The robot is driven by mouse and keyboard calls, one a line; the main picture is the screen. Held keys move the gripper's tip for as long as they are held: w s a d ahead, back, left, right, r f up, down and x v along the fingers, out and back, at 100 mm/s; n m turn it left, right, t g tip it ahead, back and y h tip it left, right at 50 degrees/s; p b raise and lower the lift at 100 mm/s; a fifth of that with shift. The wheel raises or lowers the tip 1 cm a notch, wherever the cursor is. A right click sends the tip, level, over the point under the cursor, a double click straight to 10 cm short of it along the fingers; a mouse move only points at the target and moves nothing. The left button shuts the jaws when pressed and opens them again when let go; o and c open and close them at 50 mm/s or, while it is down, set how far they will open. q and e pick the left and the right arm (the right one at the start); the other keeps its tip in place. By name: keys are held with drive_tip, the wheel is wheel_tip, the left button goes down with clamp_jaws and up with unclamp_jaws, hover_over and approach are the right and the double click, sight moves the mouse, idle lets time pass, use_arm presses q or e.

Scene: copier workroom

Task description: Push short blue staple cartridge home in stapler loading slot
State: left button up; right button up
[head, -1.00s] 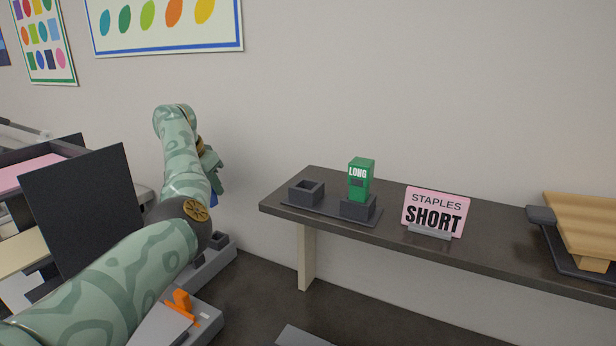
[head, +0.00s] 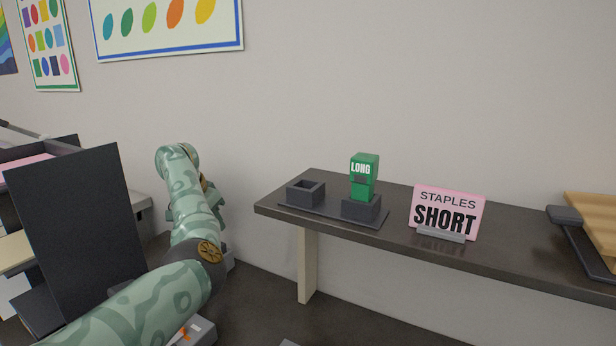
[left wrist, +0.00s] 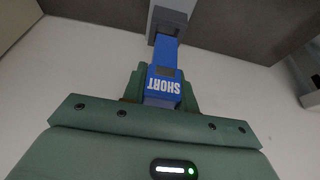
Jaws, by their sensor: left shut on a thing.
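The short blue staple cartridge (left wrist: 163,58), marked SHORT, is between the fingers of my left gripper (left wrist: 162,82) in the left wrist view. The fingers are shut on its sides. Its far end meets a grey block with a dark opening (left wrist: 170,18), the loading slot. I cannot tell how deep it sits. In the head view my left gripper (head: 188,205) hides the cartridge and most of the stapler (head: 200,330); only a grey part with a bit of orange shows below my arm. My right gripper is out of view.
A dark shelf (head: 400,238) on the right holds an empty square holder (head: 305,193), a green LONG cartridge (head: 363,172) in another holder, and a pink STAPLES SHORT sign (head: 447,210). A black upright panel (head: 78,225) stands left of my arm.

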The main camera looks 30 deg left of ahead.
use_arm(q)
drive_tip(key=shift+f, duration=0.15)
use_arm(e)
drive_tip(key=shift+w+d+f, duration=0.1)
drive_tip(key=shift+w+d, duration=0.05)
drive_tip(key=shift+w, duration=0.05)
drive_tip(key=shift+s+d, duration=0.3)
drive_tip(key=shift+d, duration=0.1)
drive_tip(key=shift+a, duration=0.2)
use_arm(q)
drive_tip(key=shift+b, duration=0.35)
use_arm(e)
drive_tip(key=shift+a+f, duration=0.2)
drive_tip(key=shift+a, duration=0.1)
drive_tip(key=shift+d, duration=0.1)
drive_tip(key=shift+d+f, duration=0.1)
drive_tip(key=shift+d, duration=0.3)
